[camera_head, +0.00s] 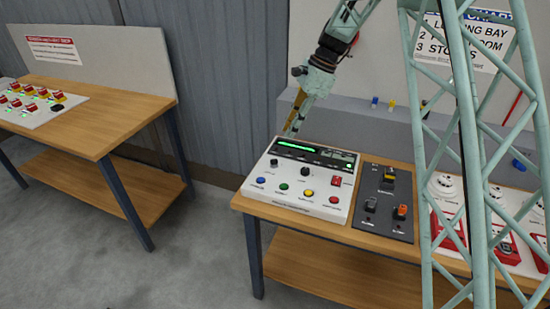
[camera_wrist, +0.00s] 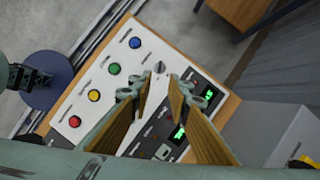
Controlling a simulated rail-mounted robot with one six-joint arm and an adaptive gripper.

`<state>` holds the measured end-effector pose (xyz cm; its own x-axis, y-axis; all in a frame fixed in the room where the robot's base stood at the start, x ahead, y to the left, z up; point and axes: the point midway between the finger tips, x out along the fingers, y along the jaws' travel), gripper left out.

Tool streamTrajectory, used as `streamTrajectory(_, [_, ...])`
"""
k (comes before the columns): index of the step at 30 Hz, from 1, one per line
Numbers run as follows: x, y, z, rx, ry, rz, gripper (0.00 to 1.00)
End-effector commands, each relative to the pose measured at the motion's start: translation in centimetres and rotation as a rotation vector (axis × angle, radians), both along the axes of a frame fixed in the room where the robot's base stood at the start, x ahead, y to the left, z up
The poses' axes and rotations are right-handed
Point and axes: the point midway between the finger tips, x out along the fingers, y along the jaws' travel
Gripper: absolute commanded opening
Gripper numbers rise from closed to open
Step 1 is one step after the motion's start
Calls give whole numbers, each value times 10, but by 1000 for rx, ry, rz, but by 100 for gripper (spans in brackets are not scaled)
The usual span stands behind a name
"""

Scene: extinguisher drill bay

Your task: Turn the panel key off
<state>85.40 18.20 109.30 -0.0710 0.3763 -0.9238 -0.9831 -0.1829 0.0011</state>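The white control panel (camera_head: 318,207) sits on the wooden bench; it also shows in the wrist view (camera_wrist: 120,52). A small round dark knob (camera_head: 274,162), which looks like the key switch, is at the panel's left above the blue button. It shows in the wrist view (camera_wrist: 160,67) as a grey disc with a slot, just beyond and between my fingertips. My gripper (camera_head: 288,131) is over the panel's back left. In the wrist view my gripper (camera_wrist: 160,80) is open, with nothing between its fingers. I cannot tell its exact height above the knob.
A second knob (camera_head: 305,172), a red switch (camera_head: 336,181) and a row of coloured buttons (camera_head: 283,186) share the panel. A dark switch plate (camera_head: 384,203) is at its right. Red-based devices (camera_head: 448,222) stand farther right. Another bench (camera_head: 95,118) is at left, with bare floor between.

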Motion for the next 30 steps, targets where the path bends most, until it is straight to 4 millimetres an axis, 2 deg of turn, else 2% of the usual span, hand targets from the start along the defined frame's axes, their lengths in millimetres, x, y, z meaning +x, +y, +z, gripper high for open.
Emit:
streamTrajectory(14, [-1, 2, -6, 0, 0, 1, 17])
streamTrajectory(20, [-2, 8, -20, -1, -1, 2, 17])
streamTrajectory(30, [-5, 24, -60, 0, 1, 0, 17])
